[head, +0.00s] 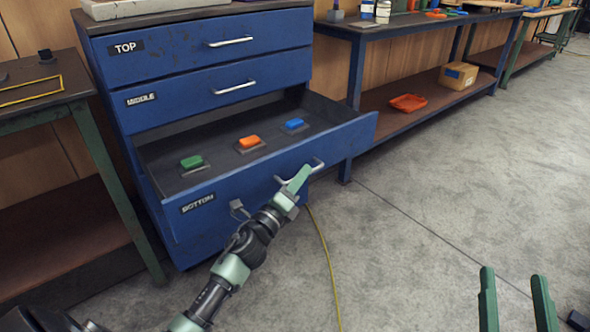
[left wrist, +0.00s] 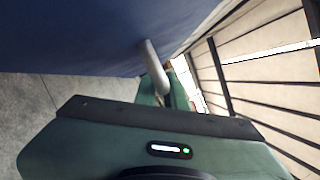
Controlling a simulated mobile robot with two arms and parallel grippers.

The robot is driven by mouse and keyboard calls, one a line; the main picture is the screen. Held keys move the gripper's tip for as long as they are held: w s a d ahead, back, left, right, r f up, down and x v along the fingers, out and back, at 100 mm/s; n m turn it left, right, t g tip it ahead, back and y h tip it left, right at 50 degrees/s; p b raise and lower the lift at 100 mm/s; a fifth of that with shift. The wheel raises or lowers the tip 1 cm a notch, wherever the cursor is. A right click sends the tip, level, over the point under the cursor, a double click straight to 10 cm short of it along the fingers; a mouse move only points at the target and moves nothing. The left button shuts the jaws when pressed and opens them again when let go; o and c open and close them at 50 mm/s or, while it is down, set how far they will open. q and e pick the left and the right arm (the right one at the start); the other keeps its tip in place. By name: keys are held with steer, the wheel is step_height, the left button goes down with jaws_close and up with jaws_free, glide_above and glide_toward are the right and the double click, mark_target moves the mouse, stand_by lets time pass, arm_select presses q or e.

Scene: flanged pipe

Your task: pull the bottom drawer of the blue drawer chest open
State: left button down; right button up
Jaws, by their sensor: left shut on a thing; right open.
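The blue drawer chest (head: 95,75) stands at the upper left with drawers labelled TOP, MIDDLE and BOTTOM. Its bottom drawer (head: 255,188) is pulled out, and its inside shows. My left gripper (head: 300,176) is shut on the bottom drawer's handle (head: 317,165) at the drawer front. In the left wrist view the handle (left wrist: 153,66) runs between the fingers. The top and middle drawers are closed. My right gripper (head: 515,300) is open and empty over the floor at the lower right.
A workbench (head: 335,30) with an orange tray (head: 408,103) and cardboard box (head: 458,75) below stands right.

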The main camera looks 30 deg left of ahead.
arm_select(q)
steer(key=shift+d, duration=0.1)
arm_select(e)
steer(key=shift+f, duration=0.1)
arm_select(q)
steer(key=c, duration=1.5)
jaws_free()
steer(key=v, duration=0.8)
arm_select(e)
steer(key=shift+w+f+g, duration=0.15)
steer(key=shift+f+g, duration=0.45)
steer(key=shift+f, duration=0.2)
steer(key=shift+r, duration=0.15)
